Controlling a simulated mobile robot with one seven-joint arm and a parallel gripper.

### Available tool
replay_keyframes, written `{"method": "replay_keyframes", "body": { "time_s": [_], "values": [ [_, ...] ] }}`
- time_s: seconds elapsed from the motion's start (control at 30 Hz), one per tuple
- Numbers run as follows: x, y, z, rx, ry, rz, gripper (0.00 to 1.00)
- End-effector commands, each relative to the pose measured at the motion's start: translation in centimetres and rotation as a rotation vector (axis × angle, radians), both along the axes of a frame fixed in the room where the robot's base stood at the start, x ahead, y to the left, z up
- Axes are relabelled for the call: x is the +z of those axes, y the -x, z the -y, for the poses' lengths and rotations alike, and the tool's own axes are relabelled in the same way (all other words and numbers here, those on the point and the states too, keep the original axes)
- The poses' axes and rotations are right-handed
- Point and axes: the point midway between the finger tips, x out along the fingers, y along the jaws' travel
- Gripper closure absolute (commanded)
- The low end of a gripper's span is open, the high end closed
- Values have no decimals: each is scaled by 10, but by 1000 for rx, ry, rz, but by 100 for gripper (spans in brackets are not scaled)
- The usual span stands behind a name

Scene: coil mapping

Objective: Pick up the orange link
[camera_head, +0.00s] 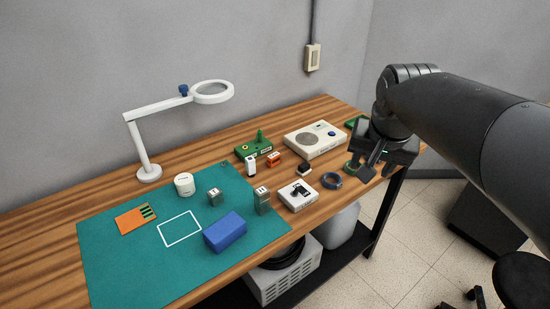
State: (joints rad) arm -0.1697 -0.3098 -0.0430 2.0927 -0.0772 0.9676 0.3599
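A flat orange card (130,221) with dark stripes lies at the left on the green mat. My gripper (366,170) points down over the right end of the bench, well to the right of the orange block and apart from it. Its fingers look spread, with nothing visible held between them. A green ring-like thing shows just beside the left finger, partly hidden.
A green board (253,148), a white block (251,166), a beige device (315,140), a black-topped block (304,169), a white box (298,196) and a dark coil (331,180) crowd around the block. A magnifier lamp (149,173) stands behind the mat (120,265).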

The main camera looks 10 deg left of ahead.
Motion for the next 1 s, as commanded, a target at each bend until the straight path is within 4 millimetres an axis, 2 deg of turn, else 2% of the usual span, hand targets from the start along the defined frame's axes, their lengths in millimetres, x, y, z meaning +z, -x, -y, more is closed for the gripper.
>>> {"method": "replay_keyframes", "body": {
  "time_s": [0.03,0.1,0.27,0.47,0.7,1.0],
  "values": [
    [0,-19,-8,-16,-2,-14,53],
    [1,-43,-17,-45,-6,-27,53],
    [-4,-96,-44,-114,-9,-51,53],
    [-23,-159,-84,-202,-3,-71,53],
    [-62,-224,-143,-302,18,-79,53],
    [-133,-282,-227,-419,53,-60,53]
  ]
}}
